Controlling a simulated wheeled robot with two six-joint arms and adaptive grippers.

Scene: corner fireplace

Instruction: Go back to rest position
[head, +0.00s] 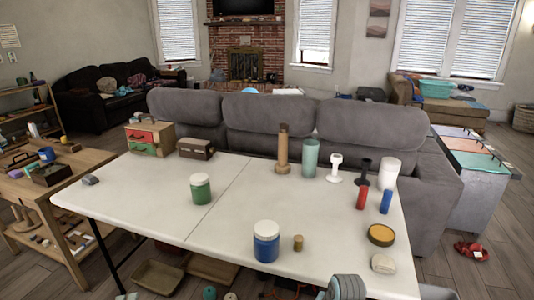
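Neither of my grippers shows in the head view. Only grey and blue-grey parts, likely of my own arm, show at the bottom edge to the right of the middle. The white folding table (140,205) stands right in front of me. On it are a green jar with a white lid (200,188), a blue jar with a white lid (266,241), and a small tan cylinder (298,243). I cannot see whether either gripper holds anything.
Several upright items, including a wooden bottle (282,150) and a teal cup (310,158), line the table's far right. A grey sofa (265,115) backs onto the table. A wooden shelf table (75,180) stands left. Bins (200,270) lie beneath. The table's left middle is mostly clear.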

